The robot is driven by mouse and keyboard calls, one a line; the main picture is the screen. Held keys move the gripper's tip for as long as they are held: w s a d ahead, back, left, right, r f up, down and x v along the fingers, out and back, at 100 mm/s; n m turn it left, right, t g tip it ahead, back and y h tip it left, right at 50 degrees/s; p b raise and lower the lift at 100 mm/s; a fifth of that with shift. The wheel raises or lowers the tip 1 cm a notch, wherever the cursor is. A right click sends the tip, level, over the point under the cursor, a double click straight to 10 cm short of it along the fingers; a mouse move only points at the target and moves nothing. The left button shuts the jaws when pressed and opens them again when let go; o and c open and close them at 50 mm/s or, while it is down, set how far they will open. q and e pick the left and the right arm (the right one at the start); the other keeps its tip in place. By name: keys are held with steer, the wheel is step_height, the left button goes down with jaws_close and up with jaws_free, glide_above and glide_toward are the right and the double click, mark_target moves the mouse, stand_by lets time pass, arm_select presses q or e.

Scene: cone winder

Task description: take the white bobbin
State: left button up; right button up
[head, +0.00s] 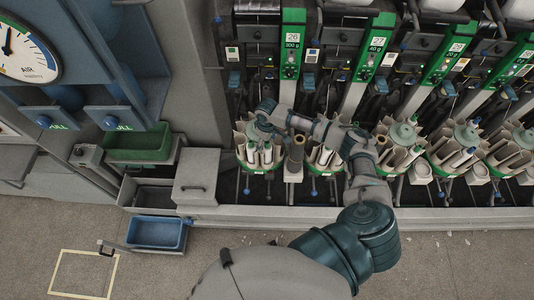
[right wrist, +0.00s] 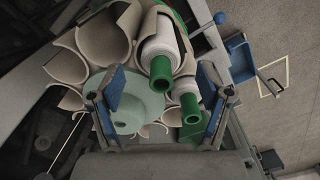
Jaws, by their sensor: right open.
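In the right wrist view, a white bobbin (right wrist: 160,38) with a green tube end stands in a curved grey pocket of a round magazine (right wrist: 112,32). A second, smaller-looking white bobbin (right wrist: 186,86), also with a green tube end, is beside it, lower right. My right gripper (right wrist: 166,90) is open, its two blue-padded fingers spread on either side of the bobbins' green ends, with nothing held. In the head view, my right gripper (head: 267,113) is over the leftmost magazine, where white bobbins (head: 252,153) show below it. My left gripper is not in view.
More magazines (head: 326,158) with tubes and bobbins stand in a row to the right, close together. Green numbered machine panels (head: 292,45) rise behind. A grey lidded box (head: 195,177), a green bin (head: 138,143) and a blue bin (head: 155,233) are at left. Front floor is mostly clear.

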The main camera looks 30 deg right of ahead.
steer(key=shift+f, duration=0.85)
steer(key=c, duration=1.1)
steer(key=shift+r, duration=0.1)
